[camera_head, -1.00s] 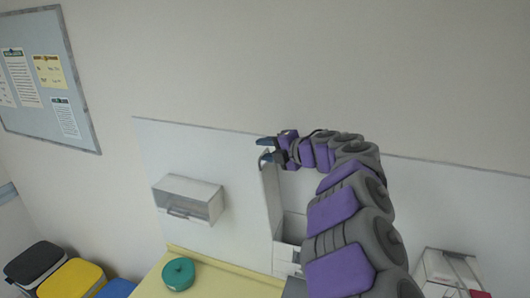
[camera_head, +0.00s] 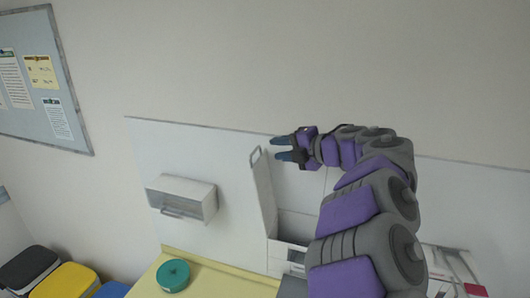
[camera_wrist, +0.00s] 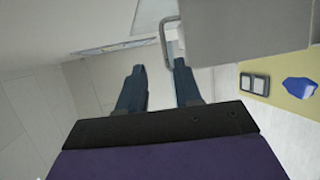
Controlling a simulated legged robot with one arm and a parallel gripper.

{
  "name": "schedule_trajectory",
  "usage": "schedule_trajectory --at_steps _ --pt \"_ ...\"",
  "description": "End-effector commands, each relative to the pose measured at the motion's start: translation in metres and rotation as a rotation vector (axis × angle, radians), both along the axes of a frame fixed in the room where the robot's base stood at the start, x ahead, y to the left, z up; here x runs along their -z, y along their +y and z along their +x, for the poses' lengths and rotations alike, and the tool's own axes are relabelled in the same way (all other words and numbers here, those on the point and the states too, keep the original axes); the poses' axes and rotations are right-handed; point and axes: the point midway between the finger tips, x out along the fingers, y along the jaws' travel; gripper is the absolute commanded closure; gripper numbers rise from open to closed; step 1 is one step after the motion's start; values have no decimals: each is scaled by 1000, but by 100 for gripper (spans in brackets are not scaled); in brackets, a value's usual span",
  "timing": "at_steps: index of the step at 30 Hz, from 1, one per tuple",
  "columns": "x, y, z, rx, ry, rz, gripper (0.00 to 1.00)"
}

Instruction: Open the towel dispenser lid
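The towel dispenser (camera_head: 287,258) is a white box on the wall panel, partly hidden behind my arm. Its lid (camera_head: 264,192) stands raised, nearly upright, with a thin grey handle (camera_head: 256,158) at its top end. My gripper (camera_head: 282,149) is beside the top of the lid, just right of the handle, with its fingers apart and nothing between them. In the wrist view the two blue fingertips (camera_wrist: 159,66) are spread, the handle (camera_wrist: 168,42) shows just beyond them, and the grey lid panel (camera_wrist: 245,30) fills the upper right.
A white wall cabinet with a clear front (camera_head: 182,198) hangs to the left. A round teal container (camera_head: 173,275) sits on the yellow counter (camera_head: 215,278) below. Several coloured bins (camera_head: 68,281) stand at the lower left. The wall above is clear.

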Motion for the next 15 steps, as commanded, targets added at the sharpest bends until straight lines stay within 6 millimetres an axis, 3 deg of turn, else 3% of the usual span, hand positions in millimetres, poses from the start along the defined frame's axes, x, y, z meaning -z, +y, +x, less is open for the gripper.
schedule_trajectory --at_steps 6,15 --pt "-13 -36 -28 6 -1 -1 66" --pt "-28 -65 -55 1 0 0 66"
